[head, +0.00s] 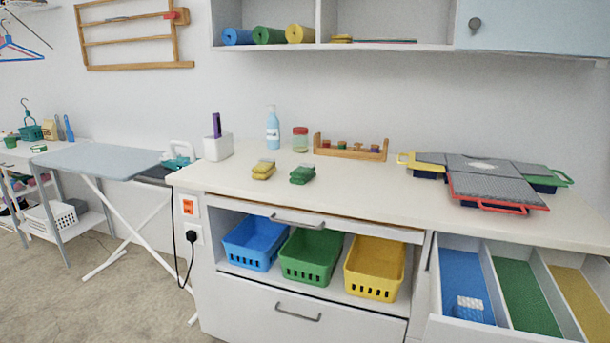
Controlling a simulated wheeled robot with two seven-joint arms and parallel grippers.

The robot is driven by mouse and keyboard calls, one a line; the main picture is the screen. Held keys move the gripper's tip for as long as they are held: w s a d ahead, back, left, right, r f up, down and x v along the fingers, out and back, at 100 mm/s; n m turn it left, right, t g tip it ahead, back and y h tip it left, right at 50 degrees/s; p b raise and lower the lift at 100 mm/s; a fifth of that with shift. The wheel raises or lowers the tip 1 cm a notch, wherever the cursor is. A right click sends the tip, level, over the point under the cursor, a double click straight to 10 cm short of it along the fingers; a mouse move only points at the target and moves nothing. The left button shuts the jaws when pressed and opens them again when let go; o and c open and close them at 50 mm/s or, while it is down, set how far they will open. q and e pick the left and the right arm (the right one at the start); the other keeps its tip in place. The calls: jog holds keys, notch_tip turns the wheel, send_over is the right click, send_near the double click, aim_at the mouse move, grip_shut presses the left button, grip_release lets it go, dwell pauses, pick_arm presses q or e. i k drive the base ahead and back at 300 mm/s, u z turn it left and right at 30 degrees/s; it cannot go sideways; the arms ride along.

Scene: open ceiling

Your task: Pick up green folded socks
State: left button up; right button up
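The green folded socks (302,174) lie on the white countertop (370,188), left of its middle. Yellow folded socks (264,169) lie just to their left, apart from them by a small gap. Neither of my grippers shows in the head view, so nothing is seen touching the green socks.
Behind the socks stand a blue bottle (272,128), a jar (300,139) and a wooden rack (350,149). A white box (218,147) is at left, grey-topped cases (492,180) at right. Below are colored baskets (312,257) and an open divided drawer (524,297).

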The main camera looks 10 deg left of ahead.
aim_at(302, 174)
jog(key=u, duration=1.6)
jog(key=i, duration=2.7)
jog(key=z, duration=1.95)
